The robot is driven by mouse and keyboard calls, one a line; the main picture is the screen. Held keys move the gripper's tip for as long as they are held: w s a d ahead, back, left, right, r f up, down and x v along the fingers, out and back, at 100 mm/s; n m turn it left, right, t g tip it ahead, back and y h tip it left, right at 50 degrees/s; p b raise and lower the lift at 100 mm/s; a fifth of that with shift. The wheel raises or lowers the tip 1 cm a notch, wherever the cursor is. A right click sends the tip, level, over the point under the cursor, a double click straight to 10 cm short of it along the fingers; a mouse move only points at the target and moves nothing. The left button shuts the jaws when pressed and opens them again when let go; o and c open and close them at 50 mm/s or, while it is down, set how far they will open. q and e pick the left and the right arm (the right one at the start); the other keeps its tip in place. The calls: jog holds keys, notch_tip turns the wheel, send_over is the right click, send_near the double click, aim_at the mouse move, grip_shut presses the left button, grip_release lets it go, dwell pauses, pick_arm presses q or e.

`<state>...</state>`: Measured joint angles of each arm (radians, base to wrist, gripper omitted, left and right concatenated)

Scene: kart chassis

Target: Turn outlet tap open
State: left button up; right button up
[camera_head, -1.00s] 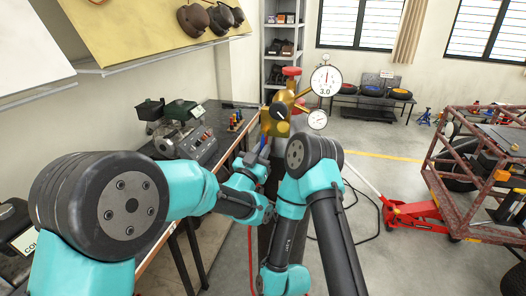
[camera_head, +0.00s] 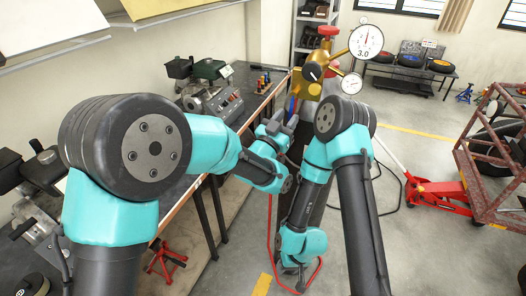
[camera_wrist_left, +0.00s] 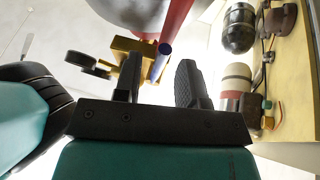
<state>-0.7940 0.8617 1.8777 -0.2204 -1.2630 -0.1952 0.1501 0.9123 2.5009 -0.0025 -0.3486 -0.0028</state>
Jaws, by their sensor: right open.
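My left gripper (camera_head: 278,118) is just below and left of the regulator. In the left wrist view its two fingers (camera_wrist_left: 158,82) are apart, with a blue-ended rod (camera_wrist_left: 161,55) and the brass body (camera_wrist_left: 128,62) beyond them. I cannot tell whether they touch the rod. My right gripper (camera_head: 293,268) is low in the head view, small and open, away from the regulator.
A workbench (camera_head: 262,92) with machines and small coloured-handled tools runs along the left. A red hose (camera_head: 270,225) hangs to the floor. A red floor jack (camera_head: 435,197) and a red metal frame (camera_head: 490,175) stand at the right.

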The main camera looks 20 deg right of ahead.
pick_arm(q)
jog(key=v, duration=1.4)
jog(key=shift+s+a, duration=0.25)
jog(key=shift+a, duration=0.05)
jog(key=shift+f, duration=0.15)
jog(key=w+a+f+n+g+y, duration=0.2)
jog(key=a+f+n+y, duration=0.3)
jog(key=a+f, duration=0.7)
jog(key=w+a+f+n+g+y, duration=0.1)
jog(key=w+a+f+n+y, duration=0.15)
jog(key=a+f+y, duration=0.65)
jog(key=s+a+f+n+g, duration=0.6)
jog(key=s+a+f+g, duration=0.3)
jog(key=s+a+f, duration=0.9)
jog(key=shift+a+f, duration=0.25)
jog(key=shift+f, duration=0.55)
jog(key=shift+y, duration=0.3)
